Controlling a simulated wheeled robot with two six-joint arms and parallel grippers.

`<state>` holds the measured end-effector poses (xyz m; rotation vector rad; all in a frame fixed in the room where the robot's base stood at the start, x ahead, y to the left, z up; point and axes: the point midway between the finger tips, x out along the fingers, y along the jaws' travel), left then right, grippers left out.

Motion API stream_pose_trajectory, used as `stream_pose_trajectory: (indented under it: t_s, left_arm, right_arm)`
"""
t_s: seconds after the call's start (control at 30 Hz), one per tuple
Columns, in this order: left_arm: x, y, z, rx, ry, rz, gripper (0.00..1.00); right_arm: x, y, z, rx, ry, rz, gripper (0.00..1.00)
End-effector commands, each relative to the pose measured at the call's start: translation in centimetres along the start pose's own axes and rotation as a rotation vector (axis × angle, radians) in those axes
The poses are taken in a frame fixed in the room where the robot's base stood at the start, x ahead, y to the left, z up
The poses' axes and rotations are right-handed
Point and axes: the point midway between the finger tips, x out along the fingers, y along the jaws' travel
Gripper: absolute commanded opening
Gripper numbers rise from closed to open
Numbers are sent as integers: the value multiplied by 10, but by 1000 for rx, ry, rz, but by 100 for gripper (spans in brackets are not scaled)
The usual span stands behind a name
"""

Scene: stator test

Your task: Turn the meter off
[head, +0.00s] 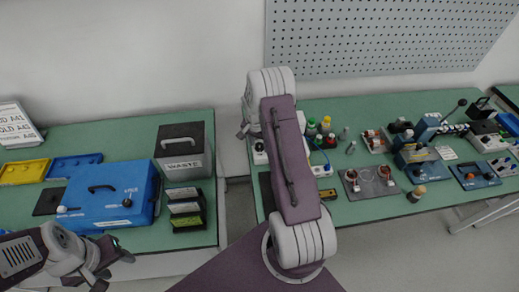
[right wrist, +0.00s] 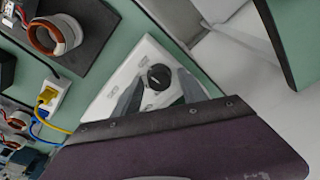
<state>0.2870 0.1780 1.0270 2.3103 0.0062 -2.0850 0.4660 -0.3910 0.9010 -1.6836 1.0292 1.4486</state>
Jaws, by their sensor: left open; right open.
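A white box with a round black dial, seemingly the meter (right wrist: 116,96), is in the right wrist view; part of it shows in the head view (head: 259,158), largely hidden behind my right arm. The black dial (right wrist: 157,76) has a pale pointer line. My right gripper (right wrist: 161,80) is open, its two grey fingers either side of the dial; whether they touch it is unclear. In the head view my right gripper (head: 243,131) is mostly hidden by its arm. My left gripper (head: 112,262) is open and empty, low at the left, before the left bench.
The left bench holds a blue box (head: 108,196), a black-topped waste bin (head: 184,150) and yellow (head: 24,171) and blue trays. Coils on a dark plate (head: 368,184) and several instruments crowd the right bench. A yellow plug (right wrist: 46,97) with cable lies near the meter. A gap separates the benches.

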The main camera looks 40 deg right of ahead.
Motion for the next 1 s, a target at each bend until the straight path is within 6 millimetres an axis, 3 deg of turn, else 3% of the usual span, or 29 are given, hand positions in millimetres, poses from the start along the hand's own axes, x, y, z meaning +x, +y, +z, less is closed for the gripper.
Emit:
stream_pose_trajectory:
  t_s: [0.13, 0.17, 0.3, 0.53, 0.77, 1.0]
  left_arm:
    - [-1, 0, 0, 0, 0, 0, 49]
    - [-1, 0, 0, 0, 0, 0, 49]
    - [-1, 0, 0, 0, 0, 0, 49]
    - [-7, 0, -1, 0, 0, 0, 49]
    - [-30, 1, -3, 0, 0, 0, 49]
    - [-22, 0, -2, 0, 0, 0, 49]
  right_arm:
    - [-1, 0, 0, 0, 0, 0, 49]
    - [-1, 0, 0, 0, 0, 0, 44]
    - [-1, 0, 0, 0, 0, 0, 5]
    - [-4, 1, 0, -52, -3, -7, 4]
    - [-5, 1, 0, -460, -4, -70, 4]
    - [2, 0, 0, -863, -1, -133, 4]
